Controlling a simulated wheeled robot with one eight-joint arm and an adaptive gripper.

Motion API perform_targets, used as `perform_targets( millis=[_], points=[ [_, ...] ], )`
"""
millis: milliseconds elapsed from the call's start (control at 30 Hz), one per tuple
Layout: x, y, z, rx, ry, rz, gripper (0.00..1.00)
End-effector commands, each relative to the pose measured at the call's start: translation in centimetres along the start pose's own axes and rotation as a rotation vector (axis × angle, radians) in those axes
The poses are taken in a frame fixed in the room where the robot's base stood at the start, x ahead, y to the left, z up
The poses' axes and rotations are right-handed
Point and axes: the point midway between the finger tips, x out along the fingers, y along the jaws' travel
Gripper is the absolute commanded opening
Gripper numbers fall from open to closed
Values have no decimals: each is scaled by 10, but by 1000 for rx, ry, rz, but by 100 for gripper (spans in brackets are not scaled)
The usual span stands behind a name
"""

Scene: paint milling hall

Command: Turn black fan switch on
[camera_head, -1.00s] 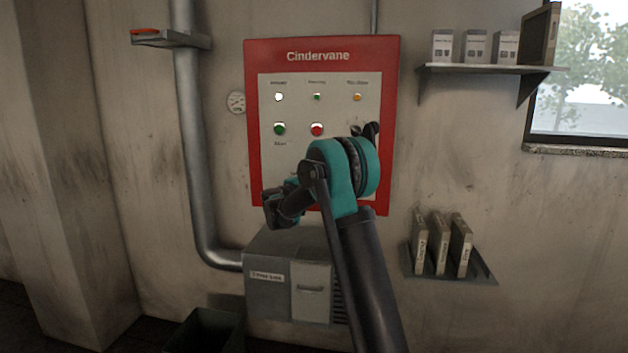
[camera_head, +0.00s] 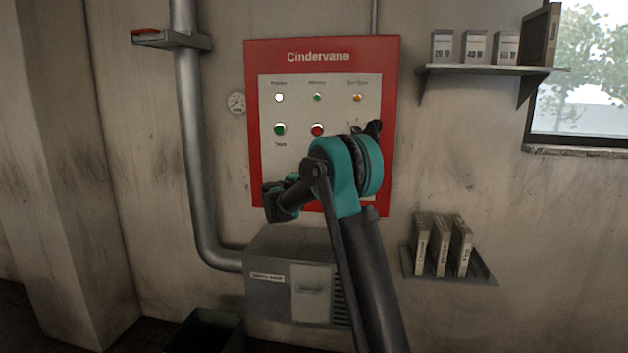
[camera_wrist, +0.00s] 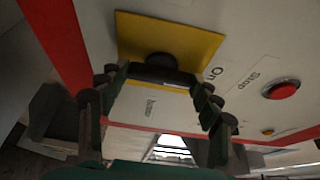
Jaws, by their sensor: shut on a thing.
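The black fan switch (camera_wrist: 161,64) sits on a yellow plate (camera_wrist: 208,42) on the control panel in the wrist view. My gripper (camera_wrist: 157,78) has its two fingers on either side of the switch's dark handle and is shut on it. The handle lies roughly crosswise in that view. The word "On" is printed just right of the plate. In the head view the red-framed Cindervane panel (camera_head: 322,45) is on the wall. My arm hides most of its lower right part, including the switch.
A red stop button (camera_wrist: 281,89) is close to the switch; it also shows in the head view (camera_head: 317,129). A green button (camera_head: 280,129) and several lamps are on the panel. A grey box (camera_head: 268,292) stands below. Shelves (camera_head: 480,69) are at the right, and a pipe (camera_head: 192,150) is at the left.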

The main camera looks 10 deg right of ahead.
Motion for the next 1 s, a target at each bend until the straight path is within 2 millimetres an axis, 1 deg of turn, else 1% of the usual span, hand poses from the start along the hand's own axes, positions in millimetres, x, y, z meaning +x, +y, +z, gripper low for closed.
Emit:
perform_targets(
  millis=[33,133,200,467,567,667,767,1000],
  points=[
    [0,1,-1,2,2,2,67],
    [0,1,-1,2,1,1,79],
    [0,0,0,1,1,1,85],
    [0,0,0,0,0,0,85],
    [-3,0,0,0,0,0,85],
    [-13,0,1,0,-2,0,85],
    [-30,0,1,0,-2,0,85],
    [-80,0,1,0,-2,0,85]
  ],
)
